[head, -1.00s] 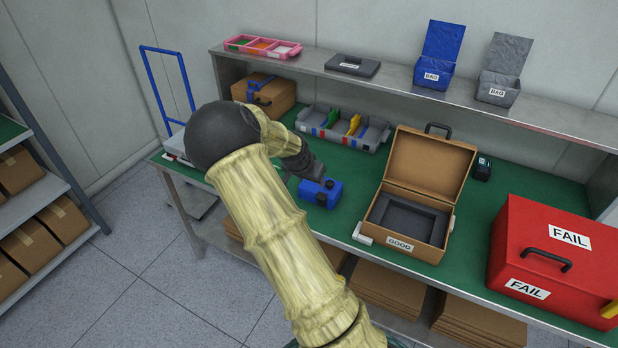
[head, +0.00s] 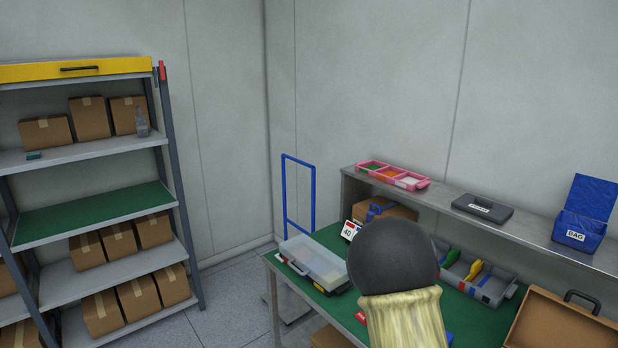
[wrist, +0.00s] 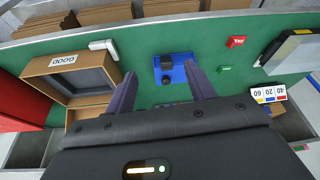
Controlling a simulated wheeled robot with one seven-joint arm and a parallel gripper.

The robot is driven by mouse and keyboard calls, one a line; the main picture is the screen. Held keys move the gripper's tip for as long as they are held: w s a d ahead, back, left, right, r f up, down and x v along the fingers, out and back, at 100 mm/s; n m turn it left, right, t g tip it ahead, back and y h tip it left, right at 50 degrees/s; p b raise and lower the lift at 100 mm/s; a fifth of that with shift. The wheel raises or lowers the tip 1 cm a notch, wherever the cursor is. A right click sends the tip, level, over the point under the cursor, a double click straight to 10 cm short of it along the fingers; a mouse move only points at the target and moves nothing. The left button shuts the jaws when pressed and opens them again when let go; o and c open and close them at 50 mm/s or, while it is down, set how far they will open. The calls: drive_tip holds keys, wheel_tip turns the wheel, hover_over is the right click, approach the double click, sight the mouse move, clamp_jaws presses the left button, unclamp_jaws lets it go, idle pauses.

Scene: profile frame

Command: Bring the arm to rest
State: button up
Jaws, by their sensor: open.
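My gripper (wrist: 162,84) shows in the wrist view with its two dark fingers spread apart and nothing held between them. Beyond the fingertips a blue block-like item (wrist: 181,66) with dark parts lies on the green bench top (wrist: 141,68). In the head view, my arm's dark rounded joint and pale sleeve stand in front of the bench and hide my gripper. A sliver of blue shows there beside the sleeve.
The open brown case (wrist: 47,67) marked GOOD lies left of the fingers in the wrist view. A red button box (wrist: 236,41) and a clear-lidded case (head: 313,261) are on the bench. A grey divided bin (head: 501,289) stands behind my arm. Shelving (head: 90,145) is at left.

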drive_tip(key=s+a+r+n+y, duration=0.1)
drive_tip(key=s+a+r+n, duration=0.2)
drive_tip(key=s, duration=0.6)
drive_tip(key=s+a+r+n+y, duration=0.1)
drive_tip(key=s+a+r+n, duration=0.3)
drive_tip(key=s+a, duration=0.4)
drive_tip(key=shift+s+n+y, duration=0.3)
drive_tip(key=shift+s+n, duration=0.6)
drive_tip(key=shift+s, duration=0.15)
drive_tip(key=shift+a, duration=0.1)
drive_tip(key=shift+w, duration=0.1)
